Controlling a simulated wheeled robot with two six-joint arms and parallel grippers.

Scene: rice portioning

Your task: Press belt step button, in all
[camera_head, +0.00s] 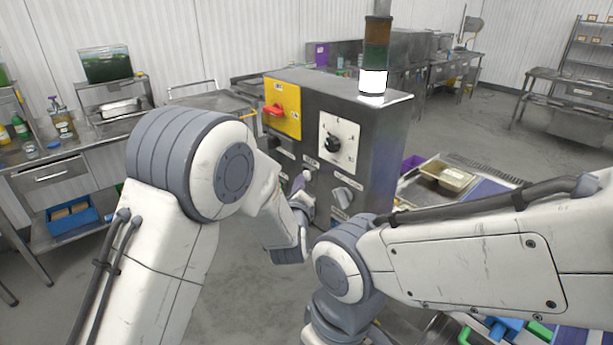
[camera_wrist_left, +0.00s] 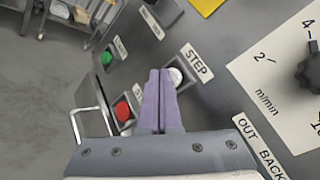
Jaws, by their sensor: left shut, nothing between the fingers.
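The control box (camera_head: 372,140) stands in the middle of the head view. In the left wrist view, its white belt step button (camera_wrist_left: 177,77) sits beside a STEP label (camera_wrist_left: 197,64). My left gripper (camera_wrist_left: 160,76) is shut and empty, its purple fingertips overlapping the button's left edge in the picture. I cannot tell whether they touch it. In the head view, my left gripper (camera_head: 298,184) is small and close to the box's front face. The button cannot be made out clearly there. My right arm crosses the right side, but its gripper is not in view.
A speed dial (camera_head: 333,143) and a red switch (camera_head: 273,110) on a yellow plate (camera_head: 290,122) are higher on the box.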

